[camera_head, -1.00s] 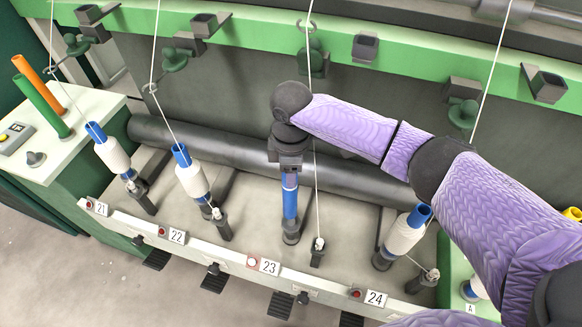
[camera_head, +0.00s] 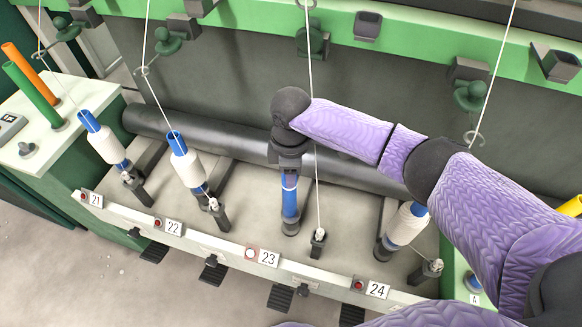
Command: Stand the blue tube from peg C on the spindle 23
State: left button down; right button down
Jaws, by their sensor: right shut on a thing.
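The blue tube (camera_head: 290,198) is bare and upright at station 23, its lower end at the dark spindle base (camera_head: 291,227) behind the number 23 plate (camera_head: 268,258). My right gripper (camera_head: 289,172) comes down from above and is shut on the tube's upper end, hiding its top. I cannot tell from this view whether the tube is fully seated on the spindle. My left gripper is not in view. Peg C is not in view.
Wound tubes stand at spindles 21 (camera_head: 107,142), 22 (camera_head: 187,166) and 24 (camera_head: 404,226). A thread (camera_head: 316,180) runs down just right of the held tube. Green and orange tubes (camera_head: 35,90) stand on the left cabinet. A dark roller (camera_head: 235,152) lies behind the spindles.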

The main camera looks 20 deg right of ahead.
jog(key=shift+d+f, duration=0.1)
jog(key=shift+f, duration=0.2)
jog(key=shift+c, duration=1)
grip_release()
notch_tip(320, 180, up, 10)
jog(key=p, duration=0.3)
jog(key=shift+f+p, duration=0.2)
jog(key=shift+p, duration=0.2)
jog(key=shift+r, duration=0.2)
